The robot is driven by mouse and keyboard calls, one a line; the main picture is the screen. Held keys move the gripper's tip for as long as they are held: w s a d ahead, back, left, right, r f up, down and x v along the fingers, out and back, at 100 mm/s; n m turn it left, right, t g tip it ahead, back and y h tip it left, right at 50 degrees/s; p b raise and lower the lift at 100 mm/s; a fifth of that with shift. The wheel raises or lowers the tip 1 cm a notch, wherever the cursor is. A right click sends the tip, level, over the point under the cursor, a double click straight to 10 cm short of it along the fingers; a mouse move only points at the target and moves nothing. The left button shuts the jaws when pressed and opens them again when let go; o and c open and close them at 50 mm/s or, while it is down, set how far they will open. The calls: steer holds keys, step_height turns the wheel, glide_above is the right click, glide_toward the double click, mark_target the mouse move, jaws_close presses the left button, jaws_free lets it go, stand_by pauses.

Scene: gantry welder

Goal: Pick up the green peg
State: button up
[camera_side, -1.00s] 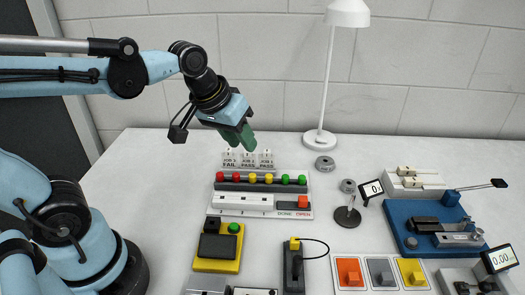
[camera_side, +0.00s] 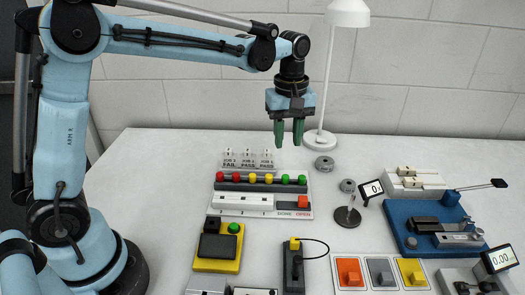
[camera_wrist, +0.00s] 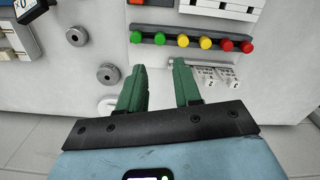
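Two green pegs (camera_side: 285,179) (camera_side: 302,179) stand at the right end of a dark rack strip, beside yellow and red pegs. In the wrist view, green pegs (camera_wrist: 135,37) (camera_wrist: 160,39) are at the left end of the row. My gripper (camera_side: 288,142) points down with its green fingers apart and nothing between them. It hangs well above the table, over or behind the right part of the rack. In the wrist view, the fingertips (camera_wrist: 159,66) lie below the row, apart from the pegs.
A white board (camera_side: 242,201) with slots lies in front of the pegs. Small labelled job cards (camera_side: 248,160) stand behind them. A lamp (camera_side: 320,138), metal discs (camera_side: 325,163) and a post on a round base (camera_side: 347,214) stand to the right.

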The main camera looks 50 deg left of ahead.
mark_target(285, 176)
step_height(285, 176, down, 10)
steer(key=shift+f, duration=0.15)
stand_by(0.5)
jaws_close()
